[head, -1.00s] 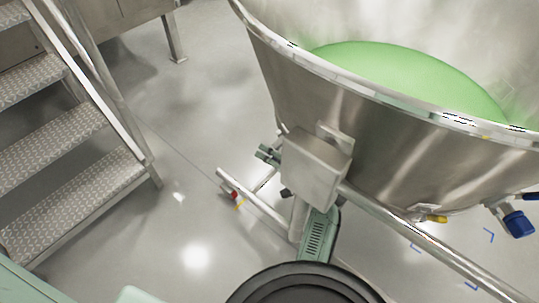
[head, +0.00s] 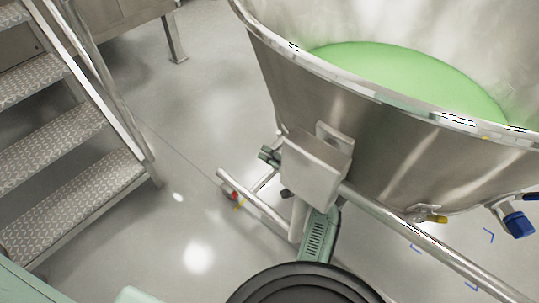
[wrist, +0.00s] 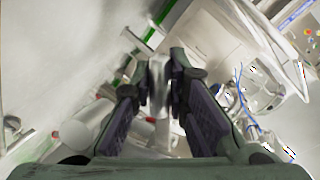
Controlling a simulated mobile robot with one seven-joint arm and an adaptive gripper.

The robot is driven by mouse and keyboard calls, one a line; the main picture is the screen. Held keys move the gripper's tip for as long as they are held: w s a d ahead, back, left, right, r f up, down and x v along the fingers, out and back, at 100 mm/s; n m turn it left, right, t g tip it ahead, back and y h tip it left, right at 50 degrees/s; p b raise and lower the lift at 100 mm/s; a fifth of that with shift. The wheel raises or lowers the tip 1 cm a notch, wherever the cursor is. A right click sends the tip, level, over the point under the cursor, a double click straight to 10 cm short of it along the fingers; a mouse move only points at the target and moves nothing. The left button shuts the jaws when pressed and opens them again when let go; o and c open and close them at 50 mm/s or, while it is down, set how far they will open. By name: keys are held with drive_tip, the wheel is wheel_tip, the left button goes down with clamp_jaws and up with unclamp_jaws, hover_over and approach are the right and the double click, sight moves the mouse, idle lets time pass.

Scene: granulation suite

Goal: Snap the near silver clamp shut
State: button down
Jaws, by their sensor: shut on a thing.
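In the wrist view my gripper (wrist: 165,65) has its two dark-padded fingers closed on a silver piece (wrist: 158,92) between them. The piece looks like part of the near silver clamp, but its full shape and latch are hidden by the fingers, so I cannot tell how far the clamp is closed. In the head view my arm reaches below the big steel bowl (head: 300,85), and the clamp cannot be made out there. A small dark green part shows beside the grey steel box; I cannot tell whether it belongs to my gripper.
The bowl holds green material (head: 400,75). A grey steel box (head: 315,170) and a long steel rail (head: 430,240) are close to my arm. A blue-handled valve (head: 517,222) is at the right. Metal steps (head: 60,145) stand at the left, with open floor (head: 200,130) between.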

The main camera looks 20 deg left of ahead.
idle(0.3)
drive_tip(key=m, duration=0.1)
drive_tip(key=r+y+p, duration=0.1)
drive_tip(key=m, duration=0.1)
drive_tip(key=shift+s+a+r+m+p, duration=0.3)
drive_tip(key=shift+s+r, duration=0.05)
drive_tip(key=shift+s+a+r+m+y+p, duration=0.1)
drive_tip(key=shift+r+m+y+p, duration=0.25)
drive_tip(key=shift+m, duration=0.2)
drive_tip(key=shift+s+a+r+m+y+p, duration=0.1)
drive_tip(key=shift+r+m+y+p, duration=0.1)
drive_tip(key=shift+r+m+y, duration=0.3)
drive_tip(key=m, duration=0.1)
drive_tip(key=r+m+y+p, duration=0.1)
drive_tip(key=m, duration=0.1)
drive_tip(key=shift+r, duration=0.3)
drive_tip(key=shift+w+d+r+m+t+y+p, duration=0.1)
drive_tip(key=shift+r+m+t+y+p, duration=0.25)
drive_tip(key=shift+m, duration=0.45)
drive_tip(key=shift+r+m+t+p, duration=0.15)
drive_tip(key=shift+r+m, duration=0.25)
drive_tip(key=shift+m, duration=0.35)
drive_tip(key=c, duration=1.6)
unclamp_jaws()
drive_tip(key=shift+o, duration=0.2)
